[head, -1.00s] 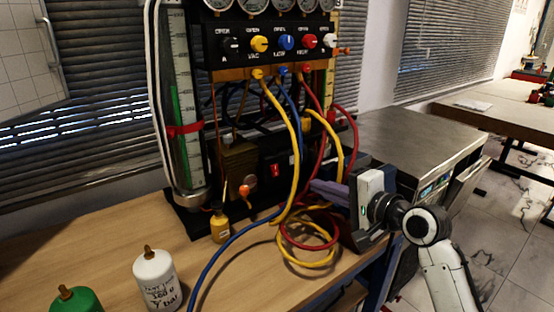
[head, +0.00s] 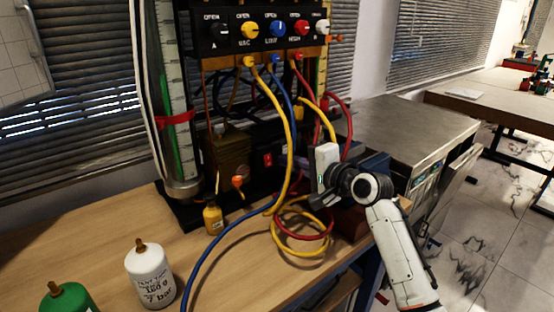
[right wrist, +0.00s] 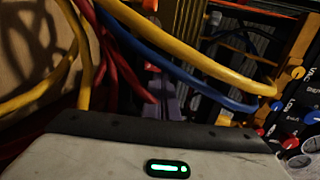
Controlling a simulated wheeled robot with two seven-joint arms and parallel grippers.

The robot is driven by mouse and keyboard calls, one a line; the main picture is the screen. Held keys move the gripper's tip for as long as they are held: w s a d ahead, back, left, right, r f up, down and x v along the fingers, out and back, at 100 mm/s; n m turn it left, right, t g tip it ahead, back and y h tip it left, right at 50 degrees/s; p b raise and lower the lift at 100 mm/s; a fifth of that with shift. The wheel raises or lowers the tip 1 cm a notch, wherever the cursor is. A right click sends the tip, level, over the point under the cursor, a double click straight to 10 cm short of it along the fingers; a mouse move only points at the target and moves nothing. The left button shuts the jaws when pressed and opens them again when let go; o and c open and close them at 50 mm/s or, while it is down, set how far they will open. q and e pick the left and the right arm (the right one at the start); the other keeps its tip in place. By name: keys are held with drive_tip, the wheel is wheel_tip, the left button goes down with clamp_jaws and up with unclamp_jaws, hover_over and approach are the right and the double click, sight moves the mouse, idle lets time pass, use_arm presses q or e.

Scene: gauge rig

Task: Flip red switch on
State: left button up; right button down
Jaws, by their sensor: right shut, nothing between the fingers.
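The red switch (head: 267,159) is a small red rocker on the dark front of the rig, low and right of the brown block. In the head view its on or off position is too small to read. My right gripper (head: 288,160) reaches in from the right at about the switch's height, its purple fingers shut and empty, close to the switch. Hoses partly cover the fingers, and I cannot tell whether they touch the switch. In the right wrist view the purple fingers (right wrist: 166,97) point at the dark rig among the hoses. My left gripper is not in view.
Yellow (head: 284,150), blue (head: 222,243) and red (head: 349,122) hoses hang and coil around the right gripper. A small yellow bottle (head: 213,217) stands before the rig. A white canister (head: 150,274) and green canister (head: 68,300) stand at the wooden bench's front left.

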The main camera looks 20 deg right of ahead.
sight(269, 155)
drive_tip(key=x, duration=0.4)
drive_tip(key=shift+w+a+f, duration=0.1)
drive_tip(key=shift+w+a, duration=0.05)
drive_tip(key=shift+w, duration=0.35)
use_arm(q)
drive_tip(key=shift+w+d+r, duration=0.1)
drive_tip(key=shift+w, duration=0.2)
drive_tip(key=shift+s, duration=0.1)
